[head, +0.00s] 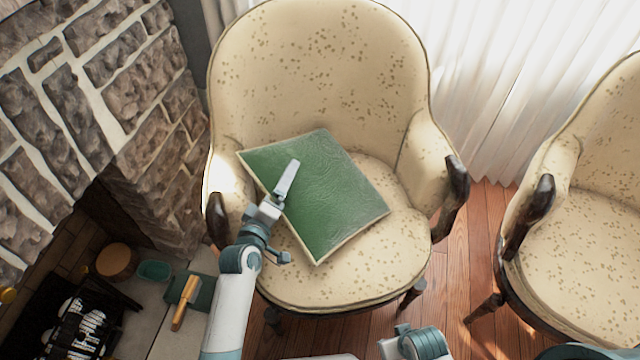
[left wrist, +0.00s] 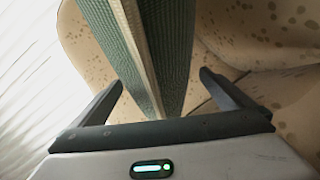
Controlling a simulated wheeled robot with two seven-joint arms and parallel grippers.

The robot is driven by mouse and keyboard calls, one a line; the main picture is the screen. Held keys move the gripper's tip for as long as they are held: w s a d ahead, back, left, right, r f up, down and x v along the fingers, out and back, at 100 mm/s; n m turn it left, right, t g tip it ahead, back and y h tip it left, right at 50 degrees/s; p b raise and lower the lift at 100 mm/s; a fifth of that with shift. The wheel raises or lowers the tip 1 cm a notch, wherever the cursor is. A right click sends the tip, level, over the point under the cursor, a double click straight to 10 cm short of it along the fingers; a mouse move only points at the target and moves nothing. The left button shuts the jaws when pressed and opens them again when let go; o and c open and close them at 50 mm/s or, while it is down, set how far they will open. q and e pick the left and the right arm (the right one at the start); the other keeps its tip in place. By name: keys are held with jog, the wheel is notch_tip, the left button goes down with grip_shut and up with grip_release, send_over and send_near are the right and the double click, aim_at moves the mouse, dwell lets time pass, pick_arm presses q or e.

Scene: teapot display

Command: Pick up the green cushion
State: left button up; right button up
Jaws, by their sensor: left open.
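The green cushion (head: 325,195) is square with a pale piped edge. It lies tilted on the seat of the cream spotted armchair (head: 320,60), one corner towards the left armrest. My left gripper (head: 283,190) is at the cushion's left edge, with one finger showing over its green face. In the left wrist view, the open fingers (left wrist: 163,85) stand on either side of the cushion's edge (left wrist: 150,45), with gaps visible. My right gripper is not in view.
A second spotted armchair (head: 580,215) stands at the right. A stone fireplace (head: 95,110) is at the left, with a wooden-handled tool (head: 185,302) and a teal bowl (head: 154,270) below. White curtains (head: 510,80) hang behind. Wooden floor (head: 465,250) shows between the chairs.

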pick_arm(q)
jog(key=shift+c, duration=0.3)
jog(key=c, duration=1.5)
jog(key=shift+r, duration=0.1)
jog(key=c, duration=0.5)
jog(key=shift+r, duration=0.2)
